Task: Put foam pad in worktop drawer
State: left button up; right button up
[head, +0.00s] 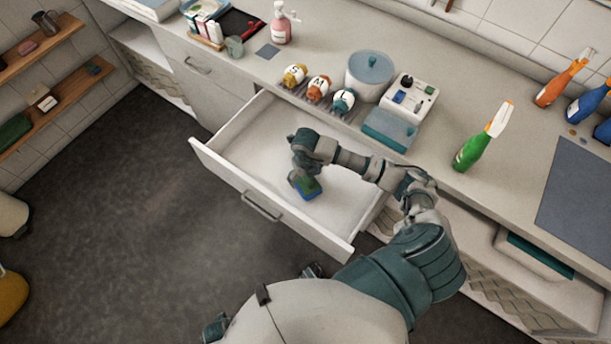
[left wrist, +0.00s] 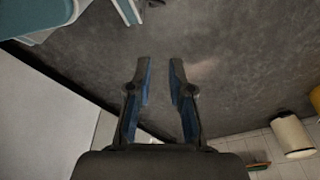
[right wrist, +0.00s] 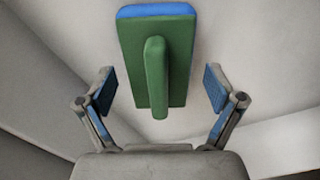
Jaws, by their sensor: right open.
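The foam pad (head: 309,189) is a green block with a blue layer, inside the open worktop drawer (head: 235,141). In the right wrist view the pad (right wrist: 154,62) shows its green face with a raised green grip, and white drawer surfaces surround it. My right gripper (head: 299,180) reaches down into the drawer at the pad. Its fingers (right wrist: 159,80) are open, one on each side of the grip with gaps between. Whether the pad rests fully on the drawer bottom is hard to tell. My left gripper (left wrist: 160,66) is open and empty above the dark floor.
The drawer's front panel (head: 270,205) juts out over open floor. The drawer's left part is clear.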

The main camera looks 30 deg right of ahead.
pick_arm(q)
jog(key=s+f, duration=0.1)
jog(key=s+f+p, duration=0.1)
jog(key=shift+a+f, duration=0.15)
jog(key=shift+f, duration=0.2)
pick_arm(e)
notch_tip(320, 180, up, 12)
